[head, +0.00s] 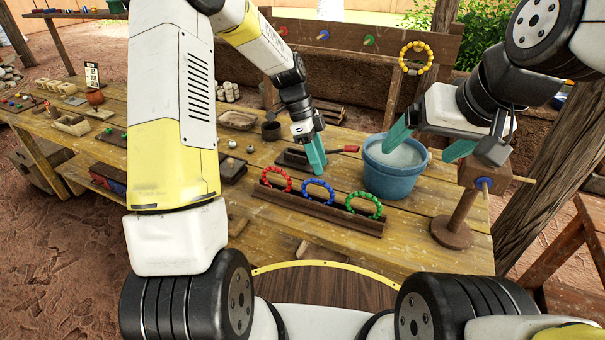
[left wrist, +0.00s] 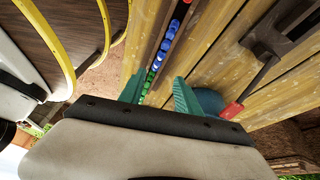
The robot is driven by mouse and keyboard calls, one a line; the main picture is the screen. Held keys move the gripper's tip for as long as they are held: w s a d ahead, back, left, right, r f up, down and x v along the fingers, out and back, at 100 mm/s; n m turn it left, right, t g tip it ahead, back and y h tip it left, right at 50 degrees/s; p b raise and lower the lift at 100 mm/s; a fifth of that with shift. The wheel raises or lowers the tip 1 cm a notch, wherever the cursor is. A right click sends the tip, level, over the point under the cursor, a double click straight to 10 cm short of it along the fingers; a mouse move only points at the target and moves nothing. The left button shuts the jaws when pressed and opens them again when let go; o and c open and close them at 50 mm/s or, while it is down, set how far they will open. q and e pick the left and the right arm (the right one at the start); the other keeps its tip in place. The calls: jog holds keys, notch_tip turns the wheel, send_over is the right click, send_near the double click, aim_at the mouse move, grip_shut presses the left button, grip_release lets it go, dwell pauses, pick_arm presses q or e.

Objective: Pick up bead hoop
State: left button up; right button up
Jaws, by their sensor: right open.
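Three bead hoops stand upright in a row on a wooden rack (head: 320,216): a red hoop (head: 276,179), a blue hoop (head: 318,191) and a green hoop (head: 363,205). A yellow bead hoop (head: 416,57) hangs on the back board. My left gripper (head: 316,166) is just behind and above the blue hoop. In the left wrist view its teal fingers (left wrist: 158,92) are apart, with blue beads (left wrist: 169,36) and green beads (left wrist: 149,82) seen beyond the gap. My right gripper (head: 430,140) is open and empty over the blue bucket (head: 393,170).
A wooden peg stand (head: 458,218) is at the right. A dark tray with a red-handled tool (head: 345,149) lies behind the rack. Beads, a clay pot (head: 95,97) and small boxes lie on the table's left. Bare table shows right of the rack.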

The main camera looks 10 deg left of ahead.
aim_at(327, 184)
pick_arm(q)
jog(key=x, duration=0.8)
jog(key=shift+s, duration=0.35)
grip_shut()
